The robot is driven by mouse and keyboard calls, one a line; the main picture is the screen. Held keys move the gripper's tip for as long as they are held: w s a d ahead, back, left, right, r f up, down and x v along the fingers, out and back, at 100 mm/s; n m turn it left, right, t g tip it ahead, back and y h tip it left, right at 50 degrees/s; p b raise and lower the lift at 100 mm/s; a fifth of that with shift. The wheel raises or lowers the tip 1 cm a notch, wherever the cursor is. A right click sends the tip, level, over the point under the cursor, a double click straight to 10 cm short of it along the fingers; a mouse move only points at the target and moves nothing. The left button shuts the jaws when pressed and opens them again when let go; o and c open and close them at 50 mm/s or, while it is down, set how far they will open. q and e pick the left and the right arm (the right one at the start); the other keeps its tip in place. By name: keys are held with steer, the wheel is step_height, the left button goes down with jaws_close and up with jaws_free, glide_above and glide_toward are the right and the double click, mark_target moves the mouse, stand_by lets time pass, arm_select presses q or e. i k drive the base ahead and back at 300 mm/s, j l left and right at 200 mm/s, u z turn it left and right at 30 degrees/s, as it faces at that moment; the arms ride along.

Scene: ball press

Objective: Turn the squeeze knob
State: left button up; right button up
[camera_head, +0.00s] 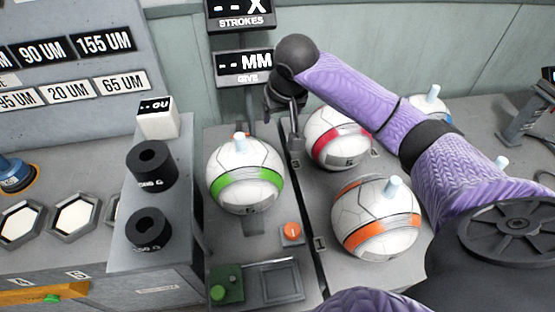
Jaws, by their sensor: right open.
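A small orange round knob (292,231) sits on a grey block on the dark plate at lower centre, right of the ball with the green band; I take it for the squeeze knob, as no label on it is readable. My right gripper (284,118) is beyond it, near the back of the plate and between the green-banded ball (246,174) and the pink-banded ball (340,138). It points downward, is open and apart from the knob; my wrist partly hides it. My left gripper does not show.
An orange-banded ball (376,219) stands to the right of the knob. A green box (226,284) is at the plate's front. Black cylinders (150,230) stand on the left block. Display signs (244,66) rise behind. My purple right arm covers the right side.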

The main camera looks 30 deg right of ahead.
mark_target(293, 231)
steer(key=z, duration=0.85)
steer(key=k, duration=0.3)
